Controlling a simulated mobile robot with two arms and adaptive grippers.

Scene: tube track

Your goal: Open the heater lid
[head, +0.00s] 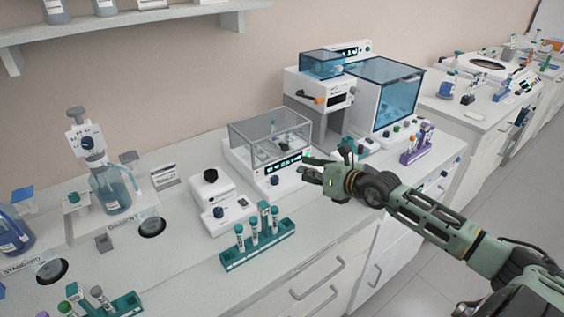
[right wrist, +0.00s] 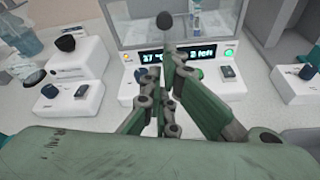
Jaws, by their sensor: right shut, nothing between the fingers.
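The heater (head: 268,178) is a white box with a lit display, standing on the bench in the middle of the head view. Its clear, grey-edged lid (head: 270,132) sits down over the top, with tubes visible inside. In the right wrist view the heater's front (right wrist: 125,62) and display are straight ahead, and a dark round knob (right wrist: 165,20) shows against the lid (right wrist: 210,22). My right gripper (head: 305,166) is shut and empty, just in front of the heater's right front. Its fingers (right wrist: 172,72) cover part of the display. My left gripper is not in view.
A teal tube rack (head: 258,252) stands in front of the heater. A small white device with a black top (head: 210,184) is to its left. A blue-lidded machine (head: 385,90) and a purple rack (head: 417,150) are to the right.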

